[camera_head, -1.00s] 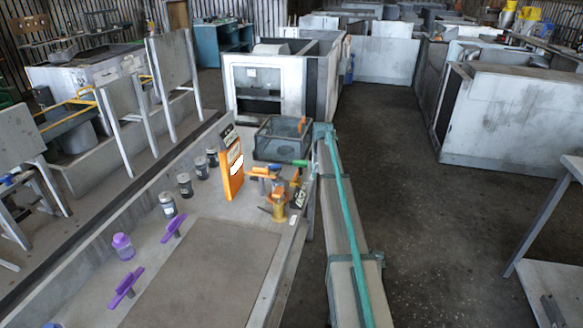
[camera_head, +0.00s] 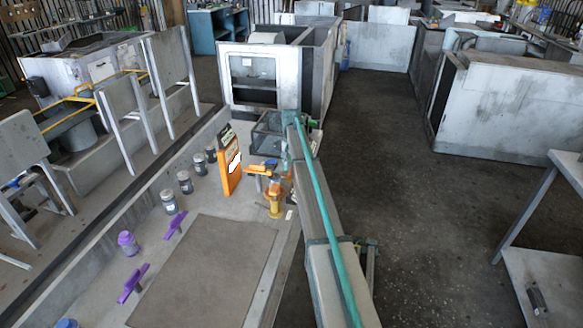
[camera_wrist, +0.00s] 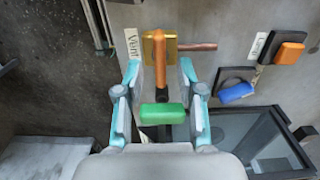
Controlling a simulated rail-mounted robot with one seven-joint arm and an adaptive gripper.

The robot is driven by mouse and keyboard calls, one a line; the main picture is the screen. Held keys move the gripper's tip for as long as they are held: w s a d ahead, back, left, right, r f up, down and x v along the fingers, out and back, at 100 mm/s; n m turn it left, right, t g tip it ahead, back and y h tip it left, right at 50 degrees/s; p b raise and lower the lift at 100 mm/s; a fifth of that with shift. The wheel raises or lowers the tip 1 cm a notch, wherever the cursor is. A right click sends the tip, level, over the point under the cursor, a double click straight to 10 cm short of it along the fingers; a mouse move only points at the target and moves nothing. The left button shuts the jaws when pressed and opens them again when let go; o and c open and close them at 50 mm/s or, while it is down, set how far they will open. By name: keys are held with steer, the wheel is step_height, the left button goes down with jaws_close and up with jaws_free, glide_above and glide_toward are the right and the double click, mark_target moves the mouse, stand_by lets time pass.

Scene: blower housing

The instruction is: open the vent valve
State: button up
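The vent valve (camera_wrist: 162,40) shows at the top of the wrist view as a square brass body, with a "Vent" label beside it and a copper pipe to its right. An orange bar (camera_wrist: 160,68) runs down from it to a green block (camera_wrist: 162,112), apparently its handle grip. My gripper (camera_wrist: 160,68) is open, with one teal-and-grey finger on each side of the bar and green block. Gaps show on both sides. In the head view, a yellow brass fitting (camera_head: 275,205) with orange parts stands at the bench edge; my arm hides the green part and my gripper.
An orange knob (camera_wrist: 288,53) and a blue knob (camera_wrist: 237,92) sit right of the valve in the wrist view. A dark-framed bin (camera_wrist: 255,135) lies lower right. An orange panel (camera_head: 230,172), jars and purple handles (camera_head: 130,283) stand on the bench. The aisle on the right is open.

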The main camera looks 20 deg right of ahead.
steer(key=shift+f, duration=1)
jaws_close()
